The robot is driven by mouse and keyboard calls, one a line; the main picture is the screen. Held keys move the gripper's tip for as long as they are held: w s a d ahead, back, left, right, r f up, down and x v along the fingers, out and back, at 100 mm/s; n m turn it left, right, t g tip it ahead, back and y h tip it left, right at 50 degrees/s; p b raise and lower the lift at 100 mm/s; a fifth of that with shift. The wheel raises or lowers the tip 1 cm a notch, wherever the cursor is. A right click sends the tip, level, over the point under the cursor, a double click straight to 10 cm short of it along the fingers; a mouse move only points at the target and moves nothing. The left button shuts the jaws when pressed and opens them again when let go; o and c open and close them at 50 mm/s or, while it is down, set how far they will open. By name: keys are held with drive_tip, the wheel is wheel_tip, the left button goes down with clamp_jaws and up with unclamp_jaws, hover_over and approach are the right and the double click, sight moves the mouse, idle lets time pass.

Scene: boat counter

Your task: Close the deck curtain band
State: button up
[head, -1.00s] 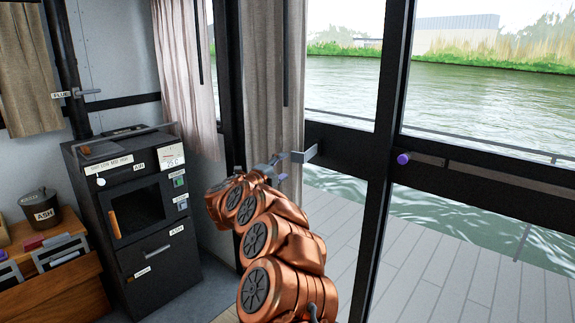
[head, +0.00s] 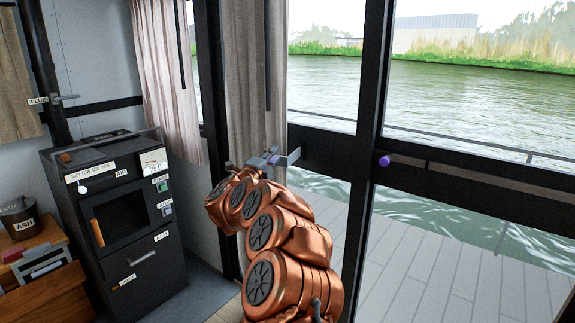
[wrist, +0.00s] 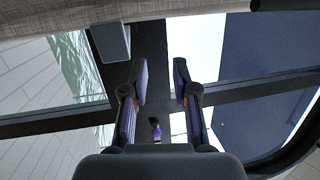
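The deck curtain (head: 257,75) hangs in beige folds beside the dark window post. My gripper (head: 264,158) is at the curtain's right edge, next to a grey bracket-like piece (head: 290,157) on the dark crossbar. I cannot tell whether this piece is the curtain band. In the wrist view my gripper (wrist: 162,75) is open, its two purple-padded fingers apart with nothing clearly between their tips. A grey block (wrist: 112,42) lies to the left of the fingers, apart from them in the picture. Beige cloth (wrist: 80,18) crosses the top left. My wrist may hide part of the band.
A purple knob (head: 384,160) sits on the window post to the right, beside a long rail (head: 450,174). A black stove (head: 115,215) stands at left, with a wooden box (head: 45,290) beside it. Glass panes and dark crossbars bound the right side.

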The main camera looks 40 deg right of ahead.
drive_tip(key=d+r+n+t+p, duration=0.1)
drive_tip(key=r+t, duration=0.1)
drive_tip(key=s+d+r+n+t+p, duration=0.1)
drive_tip(key=d+r, duration=0.1)
drive_tip(key=d+r+n+t+p, duration=0.1)
drive_tip(key=d+r+t, duration=0.1)
drive_tip(key=shift+s+d+n+t, duration=0.25)
drive_tip(key=shift+s+n+t, duration=0.05)
drive_tip(key=shift+s, duration=0.05)
clamp_jaws()
drive_tip(key=s+f+n+t+y+p, duration=0.4)
drive_tip(key=s+f+n+y+p, duration=0.25)
drive_tip(key=s+f+y, duration=0.55)
drive_tip(key=p, duration=0.4)
approach(289, 162)
drive_tip(key=w+d, duration=0.3)
drive_tip(key=d, duration=0.1)
drive_tip(key=shift+w+a, duration=0.55)
drive_tip(key=shift+w, duration=0.25)
drive_tip(key=shift+w+a+f+p, duration=0.1)
drive_tip(key=shift+w+a+p, duration=0.15)
drive_tip(key=shift+w, duration=0.35)
